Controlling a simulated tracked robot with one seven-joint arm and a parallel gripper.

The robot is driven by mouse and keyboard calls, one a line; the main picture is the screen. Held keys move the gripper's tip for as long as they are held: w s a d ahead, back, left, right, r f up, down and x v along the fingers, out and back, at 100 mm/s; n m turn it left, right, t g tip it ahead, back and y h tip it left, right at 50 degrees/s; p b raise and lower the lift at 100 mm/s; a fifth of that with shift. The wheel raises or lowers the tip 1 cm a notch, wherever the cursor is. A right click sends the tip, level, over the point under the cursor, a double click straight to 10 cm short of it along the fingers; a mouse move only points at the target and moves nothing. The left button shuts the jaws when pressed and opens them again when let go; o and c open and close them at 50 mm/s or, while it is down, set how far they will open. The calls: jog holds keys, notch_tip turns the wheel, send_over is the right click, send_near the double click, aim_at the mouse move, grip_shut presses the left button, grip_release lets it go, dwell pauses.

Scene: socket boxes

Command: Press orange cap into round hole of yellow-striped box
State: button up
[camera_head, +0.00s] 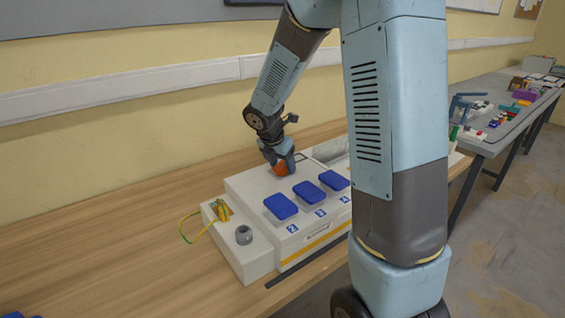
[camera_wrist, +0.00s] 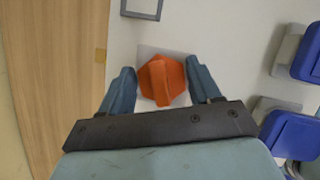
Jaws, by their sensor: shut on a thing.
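The orange cap (camera_wrist: 162,82) is between the two fingers of my gripper (camera_wrist: 160,92) in the wrist view. It is faceted with a raised bar across its top. In the head view the orange cap (camera_head: 281,168) shows just under my gripper (camera_head: 279,160), at the back part of the white top of the yellow-striped box (camera_head: 246,185). The yellow stripe runs along the box's front face. The round hole is not visible; the cap and gripper may cover it. I cannot tell how deep the cap sits.
Blue covers (camera_head: 281,206) stand in a row along the front of the box top. A lower white block with a grey round knob (camera_head: 244,235) and yellow-green wires (camera_head: 222,211) is at the left. A grey square frame (camera_wrist: 142,8) lies beyond the cap.

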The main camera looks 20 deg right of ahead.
jog(key=shift+f, duration=0.15)
jog(key=o, duration=1.1)
jog(key=shift+o, duration=0.2)
jog(key=w+d+r+v, duration=0.1)
jog(key=v, duration=1.9)
jog(key=shift+w+d, duration=0.3)
jog(key=shift+s+r, duration=0.1)
jog(key=shift+r, duration=0.05)
